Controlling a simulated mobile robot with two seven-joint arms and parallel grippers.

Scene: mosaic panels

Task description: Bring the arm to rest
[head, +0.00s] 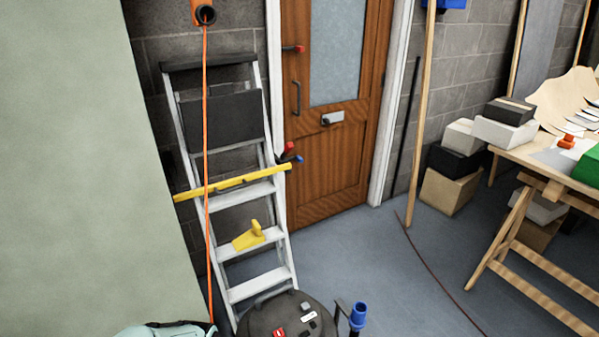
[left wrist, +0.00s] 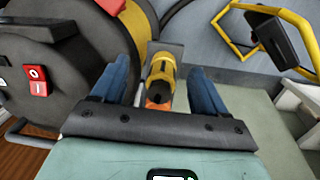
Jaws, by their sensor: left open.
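My left gripper (left wrist: 158,78) shows in the left wrist view with its two blue fingers spread wide. It is open. A yellow-and-orange cylindrical thing (left wrist: 161,72) shows in the gap between the fingers, in front of a grey plate; the frame does not show how far beyond the fingers it is. In the head view only a pale teal part of my left arm (head: 165,330) shows at the bottom edge, and the fingers are out of frame. My right gripper is in neither view.
A black drum-shaped machine (head: 285,318) with a red switch stands near the bottom; a blue tube end (head: 358,315) is beside it. A worktable (head: 520,150) is right; floor between is mostly clear.

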